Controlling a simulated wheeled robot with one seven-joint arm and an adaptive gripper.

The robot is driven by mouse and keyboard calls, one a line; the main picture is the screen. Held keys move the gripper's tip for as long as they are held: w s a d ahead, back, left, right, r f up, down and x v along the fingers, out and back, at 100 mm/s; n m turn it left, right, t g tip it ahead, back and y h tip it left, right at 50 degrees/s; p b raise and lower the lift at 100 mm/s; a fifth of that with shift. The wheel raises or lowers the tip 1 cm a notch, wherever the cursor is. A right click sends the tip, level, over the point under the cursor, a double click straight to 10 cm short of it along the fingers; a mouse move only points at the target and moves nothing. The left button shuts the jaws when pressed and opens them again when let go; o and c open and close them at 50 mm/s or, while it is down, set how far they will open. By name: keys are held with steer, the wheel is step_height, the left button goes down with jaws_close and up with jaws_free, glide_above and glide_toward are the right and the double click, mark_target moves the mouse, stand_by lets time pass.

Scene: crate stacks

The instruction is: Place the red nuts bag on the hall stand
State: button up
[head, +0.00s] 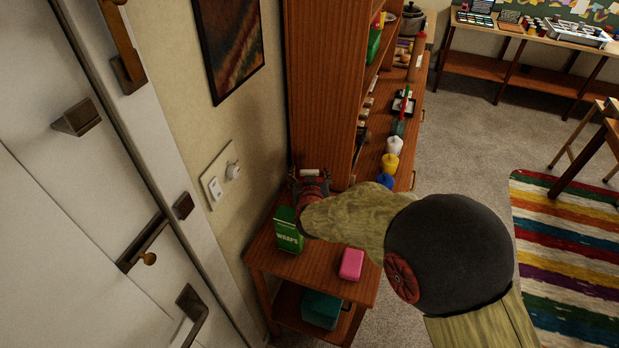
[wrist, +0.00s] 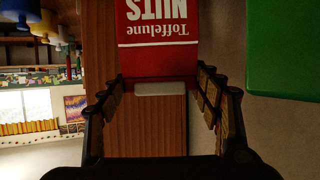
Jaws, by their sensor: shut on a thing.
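The red nuts bag (wrist: 158,45), with white upside-down lettering, is at the top middle of the wrist view, between the finger ends. My gripper (wrist: 158,88) is shut on it. In the head view my gripper (head: 310,180) is over the back of the hall stand (head: 318,268), a small wooden table against the wall, close to the tall shelf's side. The bag is mostly hidden there by my gripper and arm. I cannot tell whether the bag touches the stand's top.
On the stand, a green wraps box (head: 288,232) stands beside my gripper, and a pink block (head: 351,264) lies near the front right. A teal box (head: 320,308) is on its lower shelf. The tall wooden shelf (head: 325,90) rises behind. The stand's middle top is clear.

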steer(key=shift+f, duration=0.3)
steer(key=shift+f, duration=0.2)
steer(key=o, duration=1.8)
steer(key=shift+c, duration=0.2)
steer(key=shift+o, duration=0.5)
steer(key=shift+r, duration=0.1)
